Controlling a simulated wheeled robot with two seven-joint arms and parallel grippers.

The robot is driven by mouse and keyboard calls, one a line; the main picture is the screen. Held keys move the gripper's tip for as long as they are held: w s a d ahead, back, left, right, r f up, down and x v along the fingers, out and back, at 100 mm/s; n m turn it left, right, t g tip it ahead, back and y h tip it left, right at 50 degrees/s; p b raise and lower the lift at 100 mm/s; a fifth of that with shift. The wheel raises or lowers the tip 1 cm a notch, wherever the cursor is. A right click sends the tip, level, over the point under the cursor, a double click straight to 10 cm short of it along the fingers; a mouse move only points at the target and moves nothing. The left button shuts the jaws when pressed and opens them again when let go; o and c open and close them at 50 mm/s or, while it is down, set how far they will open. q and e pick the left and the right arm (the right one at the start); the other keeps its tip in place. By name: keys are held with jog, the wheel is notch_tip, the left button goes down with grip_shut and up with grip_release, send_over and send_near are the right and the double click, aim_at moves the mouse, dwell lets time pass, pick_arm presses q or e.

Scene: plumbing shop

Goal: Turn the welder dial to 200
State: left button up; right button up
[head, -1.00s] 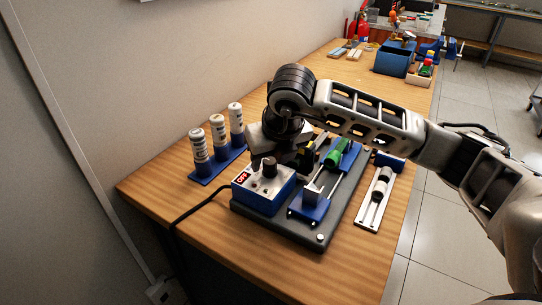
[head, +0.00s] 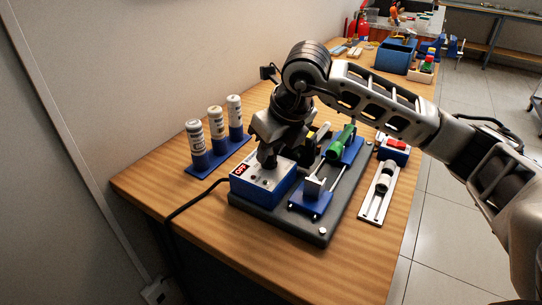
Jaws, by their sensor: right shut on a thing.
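The welder is a blue box (head: 249,195) with a grey top panel, standing at the left of a dark grey base plate. Its red display (head: 241,169) appears to read OFF. The dark dial (head: 267,161) stands up from the panel and is partly hidden by my right gripper. My right gripper (head: 268,154) reaches down from above and is shut on the dial. My left gripper is not in view.
A blue clamp fixture with a green-handled tool (head: 341,144) sits on the base plate (head: 290,227) right of the welder. Several white canisters (head: 195,140) stand in a blue rack to the left. A metal slide plate (head: 377,200) lies at right. A black cable (head: 195,198) leaves the welder.

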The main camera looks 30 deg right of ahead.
jog(key=n+y+b, duration=0.1)
jog(key=n, duration=0.2)
jog(key=shift+w+d+b, duration=0.1)
jog(key=shift+b, duration=0.25)
jog(key=n+g+y+b, duration=0.1)
jog(key=n, duration=0.2)
jog(key=shift+n, duration=0.3)
jog(key=n+g, duration=0.1)
jog(key=n, duration=0.2)
jog(key=n+g+y, duration=0.1)
jog(key=n, duration=0.1)
jog(key=shift+w+d+r+n, duration=0.1)
jog(key=shift+w+n, duration=0.1)
jog(key=shift+n, duration=0.2)
jog(key=o, duration=1)
jog(key=v, duration=1.6)
jog(key=shift+d, duration=0.2)
